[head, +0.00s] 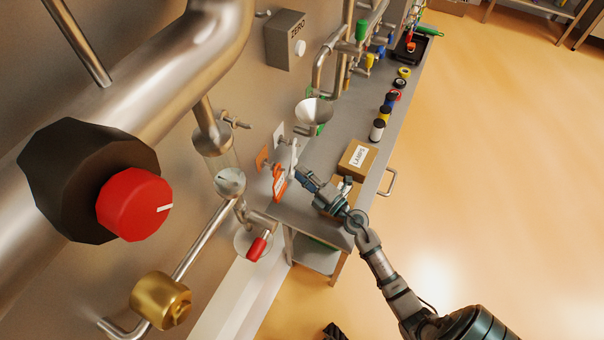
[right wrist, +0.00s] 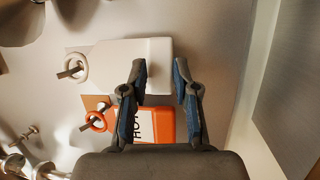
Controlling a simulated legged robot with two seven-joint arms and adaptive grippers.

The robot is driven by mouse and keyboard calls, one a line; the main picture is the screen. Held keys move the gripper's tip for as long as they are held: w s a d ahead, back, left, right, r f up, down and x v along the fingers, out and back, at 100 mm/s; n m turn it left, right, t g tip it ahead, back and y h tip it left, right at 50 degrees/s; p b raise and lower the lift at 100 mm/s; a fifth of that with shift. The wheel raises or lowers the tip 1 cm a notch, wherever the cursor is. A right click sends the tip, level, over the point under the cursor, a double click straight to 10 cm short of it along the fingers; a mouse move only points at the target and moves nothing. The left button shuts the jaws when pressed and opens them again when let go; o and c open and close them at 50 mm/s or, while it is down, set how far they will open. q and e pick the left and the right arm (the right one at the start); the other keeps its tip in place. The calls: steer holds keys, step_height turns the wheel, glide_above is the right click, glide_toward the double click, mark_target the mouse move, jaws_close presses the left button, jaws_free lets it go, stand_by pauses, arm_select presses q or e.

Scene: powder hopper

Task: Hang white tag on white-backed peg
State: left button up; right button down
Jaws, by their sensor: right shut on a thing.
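The white tag (right wrist: 120,62) lies sideways in the right wrist view, with its outer end between the fingertips of my right gripper (right wrist: 160,68). Its ring (right wrist: 74,66) is at the left, and a short metal peg shows through the ring's opening. I cannot tell how far the peg passes through. The white backing (head: 279,134) is on the steel wall in the head view, with the white tag (head: 292,154) just in front. My right gripper (head: 301,172) also shows there, shut on the tag. My left gripper is not in view.
An orange HOT tag (right wrist: 152,126) is right below the white one, its ring at another peg; it also shows in the head view (head: 279,184) beside my gripper. A funnel (head: 314,110) and glass cylinder (head: 222,160) stand close by. The floor at right is clear.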

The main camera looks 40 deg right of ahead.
steer(key=c, duration=0.8)
jaws_free()
steer(key=s, duration=0.4)
steer(key=s+d+f, duration=0.1)
steer(key=s, duration=0.3)
steer(key=s+f, duration=0.1)
steer(key=s, duration=0.2)
steer(key=shift+s+d, duration=0.15)
steer(key=shift+s, duration=0.25)
